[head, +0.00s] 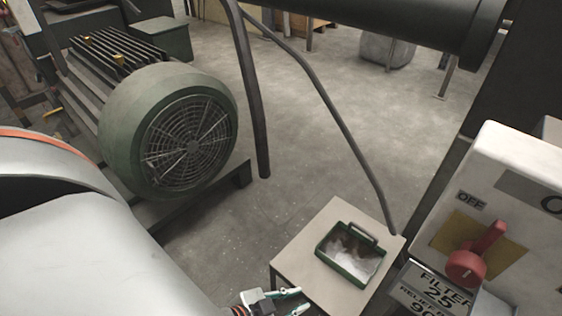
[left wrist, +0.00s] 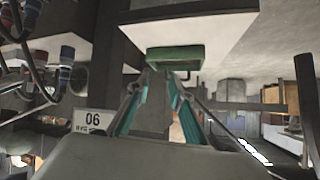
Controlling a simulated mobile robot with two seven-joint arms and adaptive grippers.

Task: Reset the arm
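My left gripper (head: 292,301) shows at the bottom edge of the head view, with two teal-lined fingers apart and nothing seen between them. It is just left of a small pale table (head: 318,233), near its front edge. In the left wrist view the two teal fingers (left wrist: 163,92) stand apart and point towards the green tray. The green tray (head: 355,276), with a handle and pale and brown contents, sits on the table; it also shows in the left wrist view (left wrist: 175,58). My right gripper is not in view.
A grey-white panel with a red rotary switch (head: 478,256) and an "OFF" label stands at the right. A green motor (head: 125,110) with a round fan grille is at the left. A dark hose (head: 250,95) hangs in the middle. The floor behind the table is clear.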

